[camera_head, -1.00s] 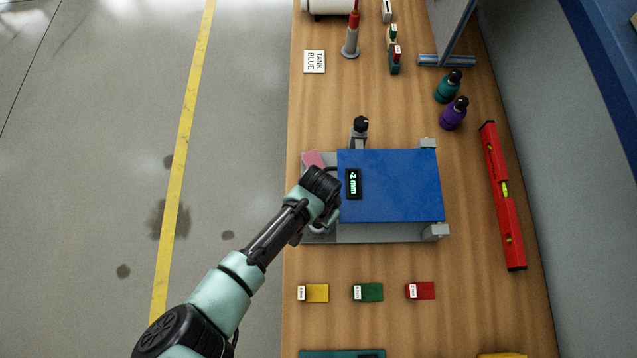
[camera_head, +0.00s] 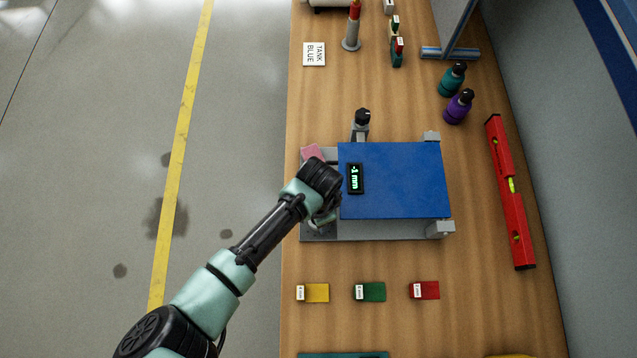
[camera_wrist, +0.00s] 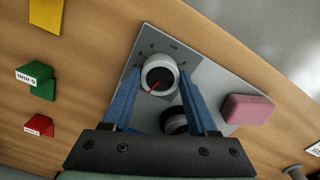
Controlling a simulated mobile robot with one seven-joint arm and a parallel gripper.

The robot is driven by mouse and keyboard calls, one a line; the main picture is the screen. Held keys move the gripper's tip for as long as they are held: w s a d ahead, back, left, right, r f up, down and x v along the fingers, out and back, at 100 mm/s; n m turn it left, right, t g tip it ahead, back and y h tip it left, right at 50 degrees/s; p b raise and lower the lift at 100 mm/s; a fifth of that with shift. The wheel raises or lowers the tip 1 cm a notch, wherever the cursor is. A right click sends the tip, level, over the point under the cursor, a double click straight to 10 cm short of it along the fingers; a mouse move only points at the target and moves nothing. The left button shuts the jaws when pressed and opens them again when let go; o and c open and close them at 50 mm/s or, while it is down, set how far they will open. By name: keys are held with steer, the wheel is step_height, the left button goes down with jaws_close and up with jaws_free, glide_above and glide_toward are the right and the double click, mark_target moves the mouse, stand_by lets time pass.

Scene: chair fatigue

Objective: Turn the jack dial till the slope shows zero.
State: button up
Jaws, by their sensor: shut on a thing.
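The jack dial (camera_wrist: 160,77) is a round knob with a white rim and a red pointer on a grey plate with tick marks. The blue fingers of my gripper (camera_wrist: 161,82) stand on either side of the dial and are shut on it. A second dark, round part (camera_wrist: 174,122) sits between the fingers, closer to the wrist. In the head view my gripper (camera_head: 322,217) is at the left end of the blue-topped jack platform (camera_head: 405,180), and my arm hides the dial. The slope display (camera_head: 355,178) on the platform appears to read -1 mm in green.
A pink block (camera_wrist: 248,109) lies beside the dial on the plate. Yellow (camera_head: 317,293), green (camera_head: 372,292) and red (camera_head: 428,290) labelled blocks lie in front of the platform. A red spirit level (camera_head: 511,190) and purple bottle (camera_head: 458,107) stand right. Bare wood lies around the blocks.

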steer(key=shift+m+b, duration=0.5)
steer(key=shift+m, duration=1.2)
steer(key=o, duration=1.4)
step_height(320, 180, up, 13)
steer(key=shift+b, duration=0.7)
